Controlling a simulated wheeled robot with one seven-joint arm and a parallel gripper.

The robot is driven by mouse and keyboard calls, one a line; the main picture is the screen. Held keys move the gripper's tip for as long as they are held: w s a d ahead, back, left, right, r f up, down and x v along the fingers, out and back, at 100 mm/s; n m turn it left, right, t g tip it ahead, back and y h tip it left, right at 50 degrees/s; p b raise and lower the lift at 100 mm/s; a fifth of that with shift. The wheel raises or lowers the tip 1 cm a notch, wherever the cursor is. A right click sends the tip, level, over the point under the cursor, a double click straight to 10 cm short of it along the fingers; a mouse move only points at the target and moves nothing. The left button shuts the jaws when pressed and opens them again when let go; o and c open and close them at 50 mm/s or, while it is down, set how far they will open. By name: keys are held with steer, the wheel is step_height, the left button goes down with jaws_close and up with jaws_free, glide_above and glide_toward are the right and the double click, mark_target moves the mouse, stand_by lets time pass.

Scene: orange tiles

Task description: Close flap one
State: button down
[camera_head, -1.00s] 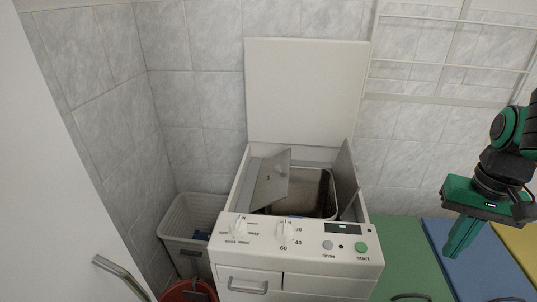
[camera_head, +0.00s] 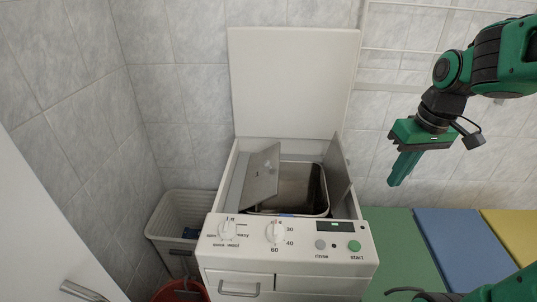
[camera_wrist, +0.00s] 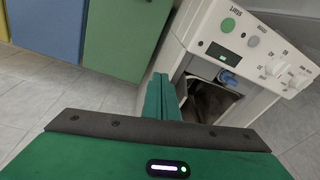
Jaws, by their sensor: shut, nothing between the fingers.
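The washing machine (camera_head: 225,262) stands against the tiled wall with its top lid (camera_head: 293,82) raised. Inside the top opening, one grey metal flap (camera_head: 262,175) stands tilted up on the left side. A second flap (camera_head: 337,168) stands up along the right side. The drum opening between them is dark. My gripper (camera_head: 398,183) is right of the machine and above its top, apart from both flaps, with its fingers together and empty. In the wrist view my gripper (camera_wrist: 161,85) points toward the machine's control panel (camera_wrist: 245,40) and opening; the flaps are hard to make out there.
A white laundry basket (camera_head: 178,222) and a red bucket (camera_head: 180,291) stand left of the machine. Green (camera_head: 402,240), blue (camera_head: 455,245) and yellow (camera_head: 510,232) cabinets or panels lie to the right. A white rack (camera_head: 410,60) is on the wall behind my arm.

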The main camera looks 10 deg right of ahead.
steer(key=w+a+n+y, duration=0.3)
steer(key=w+a+n, duration=0.5)
steer(key=w+a, duration=0.45)
steer(key=n+y, duration=0.4)
steer(key=n, duration=0.3)
glide_above(268, 162)
steer(key=a, duration=0.2)
step_height(268, 162, down, 4)
steer(key=f, duration=0.1)
steer(key=d+f, duration=0.1)
steer(key=f, duration=0.1)
steer(key=shift+w+d, duration=0.1)
steer(key=shift+d+f, duration=0.35)
steer(key=shift+f, duration=0.1)
